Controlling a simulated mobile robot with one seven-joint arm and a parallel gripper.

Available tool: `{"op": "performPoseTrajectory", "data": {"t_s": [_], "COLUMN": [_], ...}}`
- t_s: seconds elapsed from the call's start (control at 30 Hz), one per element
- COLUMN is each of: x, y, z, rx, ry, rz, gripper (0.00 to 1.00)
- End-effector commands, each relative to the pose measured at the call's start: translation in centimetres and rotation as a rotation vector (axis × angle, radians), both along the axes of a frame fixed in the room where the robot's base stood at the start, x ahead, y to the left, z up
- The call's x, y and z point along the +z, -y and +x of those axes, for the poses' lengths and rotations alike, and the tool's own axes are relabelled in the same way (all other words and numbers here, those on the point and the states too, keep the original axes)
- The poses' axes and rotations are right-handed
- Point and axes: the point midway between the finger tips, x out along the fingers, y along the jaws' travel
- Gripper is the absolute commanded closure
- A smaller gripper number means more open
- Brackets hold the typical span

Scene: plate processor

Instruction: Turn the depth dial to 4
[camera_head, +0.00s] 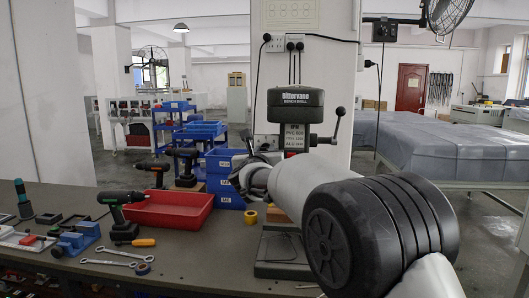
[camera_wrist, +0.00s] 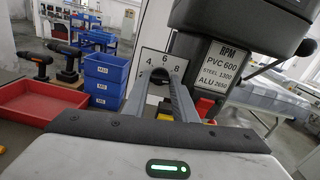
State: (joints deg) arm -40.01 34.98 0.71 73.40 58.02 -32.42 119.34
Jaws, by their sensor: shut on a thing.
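The bench drill (camera_head: 295,108) stands on the bench, with a dark head and a label of RPM values. In the wrist view its white scale plate (camera_wrist: 156,56) shows the numbers 4, 6 and 8. My gripper (camera_wrist: 163,78) reaches up to this plate, its grey fingers shut on the depth dial just below the numbers. The fingers hide most of the dial, and I cannot tell where its pointer stands. In the head view my gripper (camera_head: 245,176) is at the left side of the drill, partly hidden by my arm.
A red tray (camera_head: 170,209), a cordless drill (camera_head: 122,213) and wrenches (camera_head: 113,257) lie on the bench to the left. Blue bins (camera_head: 226,178) stand behind. The drill's lever (camera_head: 338,122) sticks out on its right. A red and yellow switch (camera_wrist: 205,106) is close right of my fingers.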

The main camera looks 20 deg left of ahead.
Motion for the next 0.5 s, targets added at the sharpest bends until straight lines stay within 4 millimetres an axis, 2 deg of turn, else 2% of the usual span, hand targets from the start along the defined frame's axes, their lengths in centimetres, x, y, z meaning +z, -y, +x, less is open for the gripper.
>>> {"op": "performPoseTrajectory", "data": {"t_s": [0.5], "x": [0.12], "y": [0.0], "z": [0.02], "rx": [-0.001], "ry": [0.115], "rz": [-0.478], "gripper": [0.97]}}
